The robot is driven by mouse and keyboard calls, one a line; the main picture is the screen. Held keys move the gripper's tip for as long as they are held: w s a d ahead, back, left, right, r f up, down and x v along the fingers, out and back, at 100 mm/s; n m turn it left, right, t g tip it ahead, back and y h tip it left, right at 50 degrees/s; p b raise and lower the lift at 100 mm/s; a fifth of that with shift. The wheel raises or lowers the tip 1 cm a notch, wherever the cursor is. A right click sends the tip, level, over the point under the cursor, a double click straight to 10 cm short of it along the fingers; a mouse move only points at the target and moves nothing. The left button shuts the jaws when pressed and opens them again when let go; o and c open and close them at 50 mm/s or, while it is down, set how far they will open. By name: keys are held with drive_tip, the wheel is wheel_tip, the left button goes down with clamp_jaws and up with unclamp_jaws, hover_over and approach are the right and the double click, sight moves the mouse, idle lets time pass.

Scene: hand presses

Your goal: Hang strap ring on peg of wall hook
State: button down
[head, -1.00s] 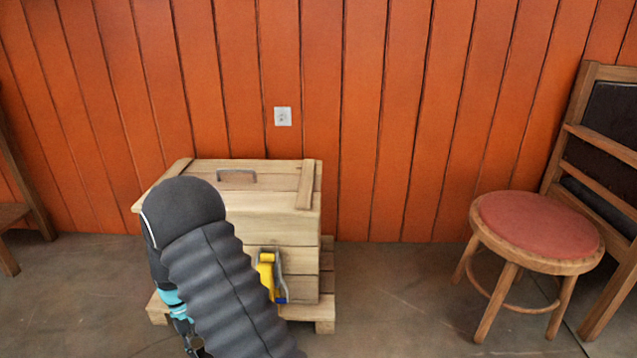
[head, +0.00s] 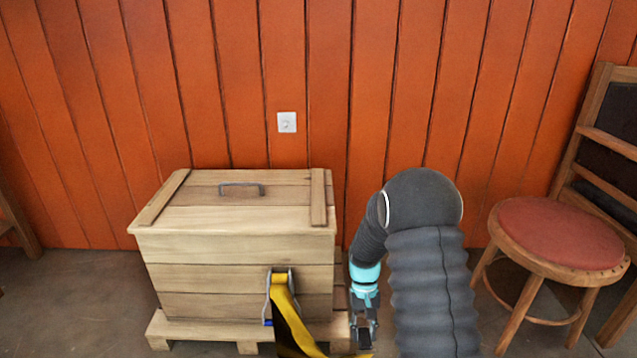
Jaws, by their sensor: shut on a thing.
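A yellow and black strap (head: 287,315) comes out of a metal ratchet holder (head: 279,278) with a blue part on the front of the wooden crate. It runs down and right towards my gripper (head: 363,345), at the bottom of the head view. My gripper points down to the right of the crate and is shut on the strap's ring end. The ring itself is not clearly visible, as the picture edge cuts off the lower part. The wall hook (head: 287,122) is a small white square plate with a small peg on the orange wall, above and behind the crate, well above my gripper.
The wooden crate (head: 240,250) with a handled lid stands on a pallet (head: 200,332) against the plank wall (head: 330,60). A round red-topped stool (head: 558,233) and a wooden chair (head: 590,120) stand at right. The wall around the hook is clear.

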drive_tip(key=w+a+r+t+p, duration=0.1)
drive_tip(key=w+a+r+t, duration=0.3)
drive_tip(key=r, duration=1.1)
drive_tip(key=w+a+r+t+p, duration=0.1)
drive_tip(key=w+a+r+t, duration=0.3)
drive_tip(key=a+r, duration=0.7)
drive_tip(key=w+a+r+t+p, duration=0.2)
drive_tip(key=w+a+r+t, duration=0.2)
drive_tip(key=r, duration=1.4)
drive_tip(key=shift+w+a+r+m, duration=0.3)
drive_tip(key=shift+w+a, duration=1.4)
drive_tip(key=shift+t, duration=0.3)
